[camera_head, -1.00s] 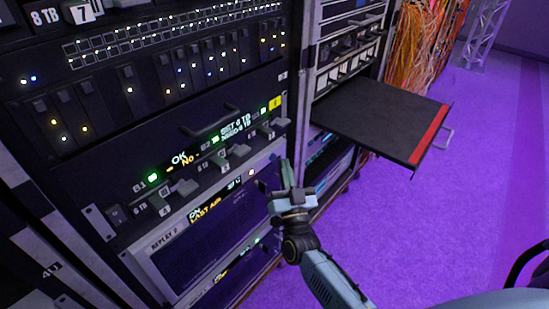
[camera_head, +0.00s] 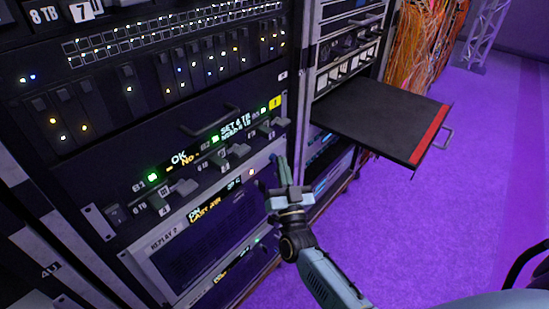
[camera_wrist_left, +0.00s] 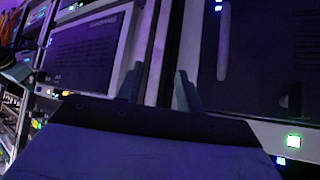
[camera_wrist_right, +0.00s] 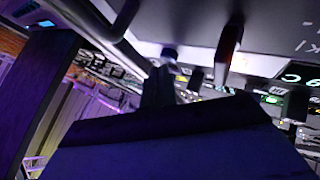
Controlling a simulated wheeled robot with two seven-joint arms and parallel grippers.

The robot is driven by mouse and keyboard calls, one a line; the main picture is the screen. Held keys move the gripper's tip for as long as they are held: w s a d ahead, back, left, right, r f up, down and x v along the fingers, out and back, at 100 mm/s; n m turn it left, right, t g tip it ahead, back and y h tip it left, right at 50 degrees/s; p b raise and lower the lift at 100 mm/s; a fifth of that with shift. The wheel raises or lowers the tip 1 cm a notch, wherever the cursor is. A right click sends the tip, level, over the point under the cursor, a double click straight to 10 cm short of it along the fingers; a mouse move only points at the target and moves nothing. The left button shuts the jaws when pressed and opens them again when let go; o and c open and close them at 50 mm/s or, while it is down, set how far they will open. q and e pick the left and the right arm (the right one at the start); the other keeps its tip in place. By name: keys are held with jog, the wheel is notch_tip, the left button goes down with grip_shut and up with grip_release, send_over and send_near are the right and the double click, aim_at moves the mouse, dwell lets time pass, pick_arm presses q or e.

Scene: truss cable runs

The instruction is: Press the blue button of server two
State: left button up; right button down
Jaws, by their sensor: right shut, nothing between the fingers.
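A server panel labelled "REPLAY 2" (camera_head: 148,250) sits low in the left rack, with a lit text strip, a dark grille and a small pale light (camera_head: 251,172) at its upper right. I cannot make out a blue button on it. My right gripper (camera_head: 280,163) is shut and empty, in front of the rack's right edge, right of that pale light; contact cannot be told. Its fingers (camera_wrist_right: 158,84) show in the right wrist view. My left gripper (camera_wrist_left: 160,82) is out of the head view; its two fingers stand apart and empty before dark panels in the left wrist view.
A black shelf (camera_head: 365,118) with a red front edge (camera_head: 429,133) juts from the right rack. Above the replay panel is a unit with several levers and a handle (camera_head: 210,117). Orange cables (camera_head: 418,45) hang behind.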

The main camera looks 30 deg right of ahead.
jog(key=shift+w+a, duration=0.15)
jog(key=shift+w, duration=0.2)
dwell(0.5)
jog(key=shift+s, duration=0.1)
jog(key=shift+s+d+p, duration=0.35)
jog(key=shift+s, duration=0.3)
jog(key=shift+s+d+p, duration=0.3)
jog(key=shift+s+p, duration=0.1)
jog(key=shift+s, duration=0.4)
jog(key=shift+s+d+p, duration=0.35)
jog(key=shift+s+p, duration=0.05)
jog(key=shift+s, duration=0.35)
jog(key=shift+s+d+p, duration=0.3)
jog(key=shift+s+p, duration=0.1)
jog(key=shift+s, duration=0.4)
